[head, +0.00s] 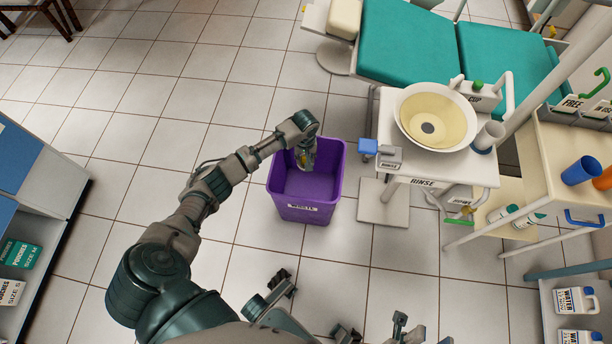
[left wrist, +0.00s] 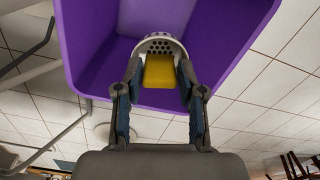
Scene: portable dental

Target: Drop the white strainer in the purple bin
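The purple bin (head: 309,211) stands on the floor in the middle of the head view, open at the top, with a label on its front. My left gripper (head: 306,158) reaches down at the bin's mouth. In the left wrist view my left gripper (left wrist: 160,75) has its fingers on either side of the white strainer (left wrist: 160,43), which has dark holes and a yellow block-like part (left wrist: 159,71). The fingers appear closed on it. The purple wall of the bin (left wrist: 85,50) lies behind the strainer.
A white RINSE stand (head: 425,165) with a cream basin (head: 455,115) is right of the bin. A teal dental chair (head: 410,45) is behind it. A shelf cart (head: 560,150) with cups is at the right, a cabinet (head: 30,230) at the left. Tiled floor left of the bin is clear.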

